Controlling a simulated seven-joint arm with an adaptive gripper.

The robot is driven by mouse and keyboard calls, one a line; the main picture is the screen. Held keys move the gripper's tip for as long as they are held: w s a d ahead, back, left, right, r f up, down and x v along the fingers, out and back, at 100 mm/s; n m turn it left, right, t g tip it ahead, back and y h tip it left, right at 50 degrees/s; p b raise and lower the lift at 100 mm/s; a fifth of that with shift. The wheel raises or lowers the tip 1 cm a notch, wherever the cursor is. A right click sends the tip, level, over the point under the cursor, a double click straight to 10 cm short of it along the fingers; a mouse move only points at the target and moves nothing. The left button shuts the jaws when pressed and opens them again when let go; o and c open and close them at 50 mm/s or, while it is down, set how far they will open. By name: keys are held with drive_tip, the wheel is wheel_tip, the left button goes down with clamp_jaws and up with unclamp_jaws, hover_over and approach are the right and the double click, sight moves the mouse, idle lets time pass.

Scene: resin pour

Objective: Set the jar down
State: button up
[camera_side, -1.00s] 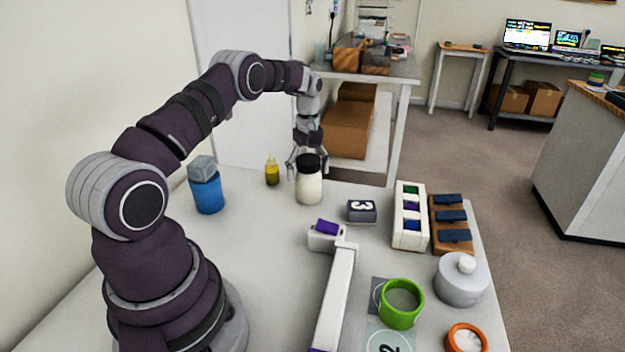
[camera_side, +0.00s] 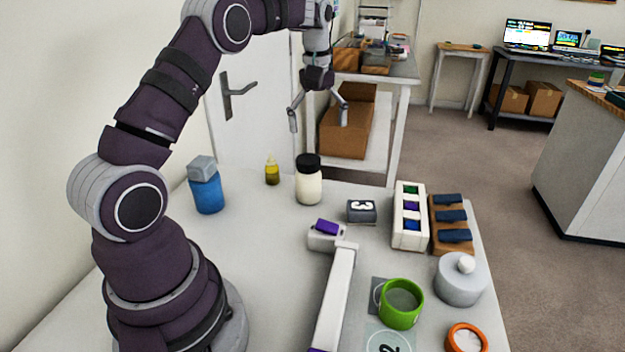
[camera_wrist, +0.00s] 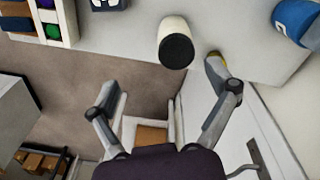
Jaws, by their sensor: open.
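The jar (camera_side: 308,188), cream-white with a black lid, stands upright on the white table near its far edge. It also shows in the wrist view (camera_wrist: 173,31), with its black lid toward the camera. My gripper (camera_side: 318,122) is open and empty, raised well above the table and the jar. Its fingers are spread wide, and it is apart from the jar. In the wrist view the open fingers (camera_wrist: 166,78) show below the jar with nothing between them.
A yellow bottle (camera_side: 272,172) and a blue bottle (camera_side: 206,188) stand left of the jar. A dark block marked 3 (camera_side: 361,211) and a white rack (camera_side: 409,222) are to its right. A white bar-shaped device (camera_side: 337,290) and a green cup (camera_side: 400,305) are nearer.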

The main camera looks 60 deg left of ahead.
drive_tip(key=s+d+r+m+t, duration=0.2)
drive_tip(key=s+d+r+m, duration=0.1)
drive_tip(key=d+r+m, duration=0.3)
drive_tip(key=s+d+f+m+t, duration=0.1)
drive_tip(key=s+d+m+t, duration=0.2)
drive_tip(key=s+d+m, duration=0.5)
drive_tip(key=s+d, duration=0.2)
drive_tip(key=s, duration=0.1)
drive_tip(key=shift+s+d+f, duration=0.15)
drive_tip(key=shift+s+f, duration=0.1)
drive_tip(key=shift+f, duration=0.15)
